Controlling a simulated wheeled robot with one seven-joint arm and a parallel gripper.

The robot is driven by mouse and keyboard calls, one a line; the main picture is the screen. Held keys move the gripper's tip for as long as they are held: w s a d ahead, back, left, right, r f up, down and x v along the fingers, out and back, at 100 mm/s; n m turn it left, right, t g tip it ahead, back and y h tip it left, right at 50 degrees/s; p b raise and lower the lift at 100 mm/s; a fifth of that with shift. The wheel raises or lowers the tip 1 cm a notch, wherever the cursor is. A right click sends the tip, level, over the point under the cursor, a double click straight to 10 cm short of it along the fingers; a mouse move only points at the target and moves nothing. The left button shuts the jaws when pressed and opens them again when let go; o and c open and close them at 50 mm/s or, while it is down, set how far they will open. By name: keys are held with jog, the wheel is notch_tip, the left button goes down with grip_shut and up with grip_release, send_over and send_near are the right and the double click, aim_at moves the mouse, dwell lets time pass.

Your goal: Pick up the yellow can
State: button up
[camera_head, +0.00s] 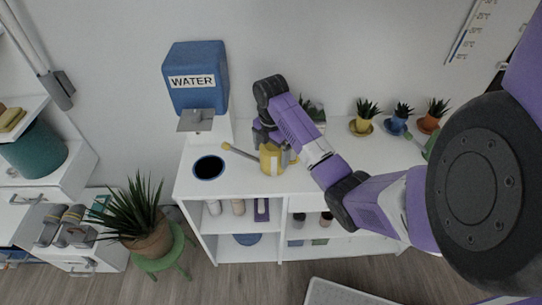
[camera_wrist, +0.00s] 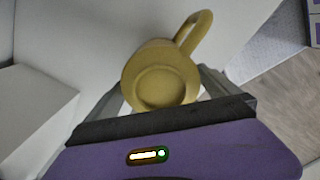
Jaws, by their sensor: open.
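The yellow can (camera_head: 270,160) is a small watering can standing on the white shelf desk, with its long spout pointing to the upper left in the head view. In the wrist view the can (camera_wrist: 160,82) fills the middle, and a curved part like a handle rises to the upper right. My gripper (camera_head: 264,141) is at the can, its dark fingers just above and behind it. In the wrist view my gripper (camera_wrist: 163,98) is open, with a finger showing on each side of the can. Whether the fingers touch it I cannot tell; the fingertips are partly hidden behind the can.
Small potted plants (camera_head: 364,124) stand in a row to the right. A larger potted plant (camera_head: 147,238) sits on a green stool at left.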

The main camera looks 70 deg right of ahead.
jog(key=shift+s+f, duration=0.2)
jog(key=shift+f, duration=1.7)
jog(key=c, duration=1.5)
jog(key=shift+r, duration=0.1)
notch_tip(320, 180, up, 20)
jog(key=p, duration=0.7)
